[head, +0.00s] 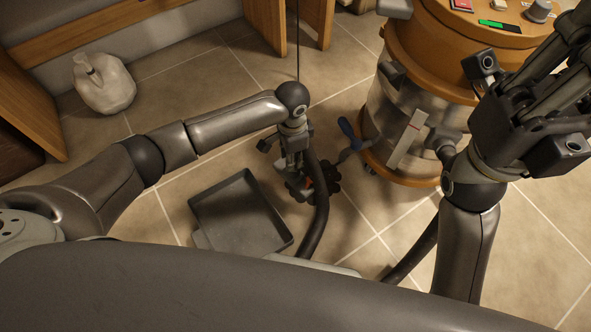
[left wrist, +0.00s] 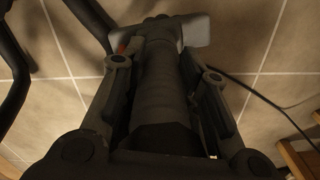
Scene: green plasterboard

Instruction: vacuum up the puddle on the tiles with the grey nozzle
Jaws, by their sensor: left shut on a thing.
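My left gripper (head: 292,150) is low over the tiles near the middle of the head view. In the left wrist view its fingers (left wrist: 163,85) are shut around the thick dark tube of the grey nozzle (left wrist: 195,30), whose pale flat head shows beyond the fingers near the tiles. The gripper and hose mostly hide the nozzle in the head view. A dark lobed patch lies below and right of the gripper; I cannot tell whether it is the puddle. My right gripper (head: 545,85) is raised at the upper right, in front of the vacuum; its finger opening is unclear.
The orange and metal vacuum (head: 410,100) stands at the right, with a dark hose (head: 318,215) curving beside my left gripper. A dark grey tray (head: 240,215) lies left of the hose. A white bag (head: 103,85) and wooden furniture (head: 265,22) stand at the back. Tiles between are bare.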

